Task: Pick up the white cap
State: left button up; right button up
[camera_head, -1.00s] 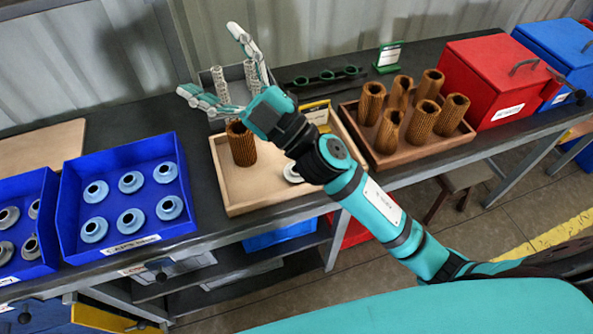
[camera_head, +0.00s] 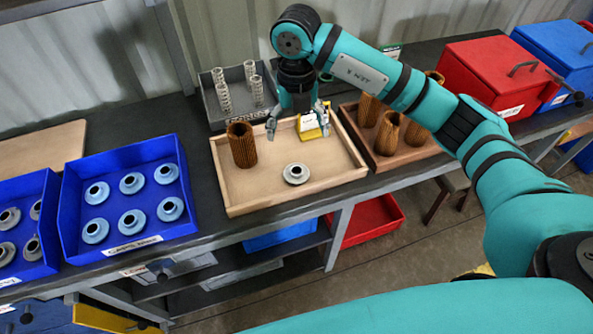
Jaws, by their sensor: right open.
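The white cap (camera_head: 296,173), a round flanged piece with a dark centre hole, lies flat in the light wooden tray (camera_head: 235,207) near its front middle. My right gripper (camera_head: 298,134) points down over the back part of the tray, behind the cap and apart from it. Its fingers are spread and nothing is between them. A brown pleated filter (camera_head: 242,146) stands upright in the same tray, left of the cap. My left gripper is not in view.
A yellow card holder (camera_head: 312,130) stands at the tray's back, close to my right gripper. A grey bin (camera_head: 215,107) holds several mesh cylinders. A blue bin (camera_head: 75,215) of light-blue caps is at left. A brown tray (camera_head: 352,122) of pleated filters is at right.

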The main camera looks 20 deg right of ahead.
jog(key=p, duration=0.2)
send_over(297, 170)
notch_tip(297, 170, down, 9)
jog(key=shift+r, duration=0.1)
jog(key=shift+f, duration=0.6)
notch_tip(297, 170, down, 4)
jog(key=shift+s+r+p, duration=0.1)
jog(key=shift+r+p, duration=0.1)
jog(key=shift+p, duration=0.5)
jog(key=shift+f, duration=0.35)
jog(key=shift+c, duration=0.5)
jog(key=c, duration=0.9)
jog(key=shift+c, duration=0.2)
jog(key=shift+r, duration=0.1)
